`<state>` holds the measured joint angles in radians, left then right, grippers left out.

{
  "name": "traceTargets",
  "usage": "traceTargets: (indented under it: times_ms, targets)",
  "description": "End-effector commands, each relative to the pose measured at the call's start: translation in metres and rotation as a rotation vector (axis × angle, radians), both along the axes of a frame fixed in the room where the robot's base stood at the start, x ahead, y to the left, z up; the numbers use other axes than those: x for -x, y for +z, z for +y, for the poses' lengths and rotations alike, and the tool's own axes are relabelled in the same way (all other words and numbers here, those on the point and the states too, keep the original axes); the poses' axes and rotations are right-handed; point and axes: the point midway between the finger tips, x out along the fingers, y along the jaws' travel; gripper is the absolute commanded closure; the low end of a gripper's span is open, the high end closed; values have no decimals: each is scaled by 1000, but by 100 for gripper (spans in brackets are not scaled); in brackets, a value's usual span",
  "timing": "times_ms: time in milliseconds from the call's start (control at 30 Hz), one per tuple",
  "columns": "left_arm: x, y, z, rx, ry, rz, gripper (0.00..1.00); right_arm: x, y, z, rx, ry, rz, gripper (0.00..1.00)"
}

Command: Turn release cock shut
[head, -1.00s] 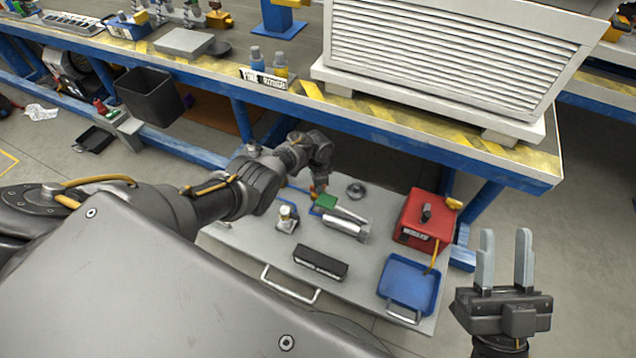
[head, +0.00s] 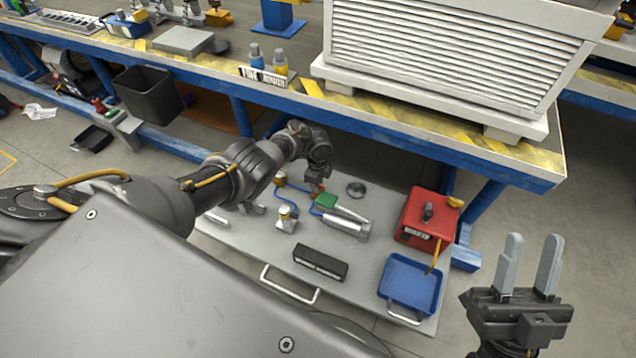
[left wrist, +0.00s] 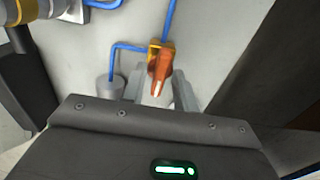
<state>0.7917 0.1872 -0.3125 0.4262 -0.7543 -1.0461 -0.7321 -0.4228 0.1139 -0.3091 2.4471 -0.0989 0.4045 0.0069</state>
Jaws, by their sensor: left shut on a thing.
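The release cock (left wrist: 160,66) is a small orange valve with a pale-tipped lever on a blue pipe, in the middle of the left wrist view. Its orange also shows at my left gripper (head: 316,188) in the head view. My left gripper's grey fingers (left wrist: 158,90) are on both sides of the lever and shut on it; the exact contact is partly hidden. My right gripper (head: 531,265) is open and empty, fingers up, right of the lower board.
The cock is on a low grey board (head: 250,245) under the blue workbench. On the board are a green-ended silver cylinder (head: 345,224), a black block (head: 320,262), a red box (head: 425,218) and a blue tray (head: 410,283). The bench edge (head: 400,128) overhangs it.

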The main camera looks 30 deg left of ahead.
Motion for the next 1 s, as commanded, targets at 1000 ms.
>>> traceTargets:
  times_ms: [1000]
  targets:
    - [0,8,0,1,-19,-1,65,-5,-1,4,28,8,47,64]
